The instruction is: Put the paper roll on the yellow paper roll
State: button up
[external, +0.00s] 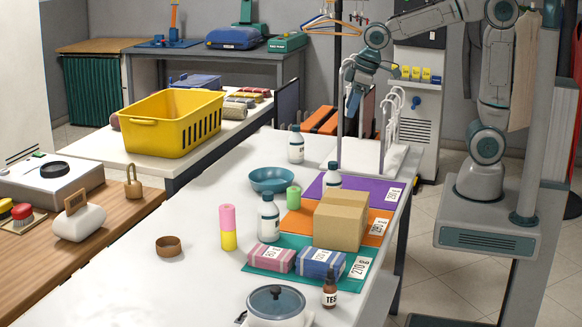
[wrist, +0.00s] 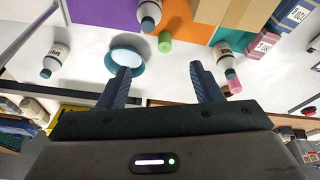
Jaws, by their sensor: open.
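A pink paper roll (external: 227,217) stands upright on top of the yellow paper roll (external: 229,240), like one column on the white table. A separate green paper roll (external: 293,197) stands near the blue bowl. In the wrist view, the green roll (wrist: 165,42) is beyond my fingertips, and the pink roll (wrist: 234,80) is to the right of my right finger; the yellow roll cannot be made out there. My gripper (external: 356,98) is open and empty, raised above the far part of the table; its spread fingers show in the wrist view (wrist: 160,70).
A brown bowl (external: 169,246) and lidded pot (external: 276,302) stand nearer. The table's left side is mostly clear.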

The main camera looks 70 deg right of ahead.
jog(key=s+d+f+m, duration=0.1)
jog(key=s+d, duration=0.3)
jog(key=s, duration=0.4)
jog(key=s+d+f+m, duration=0.2)
jog(key=s+d+f, duration=0.1)
jog(key=s, duration=0.4)
jog(key=shift+s+d+h, duration=0.3)
jog(key=shift+s+d, duration=0.05)
jog(key=shift+d, duration=0.05)
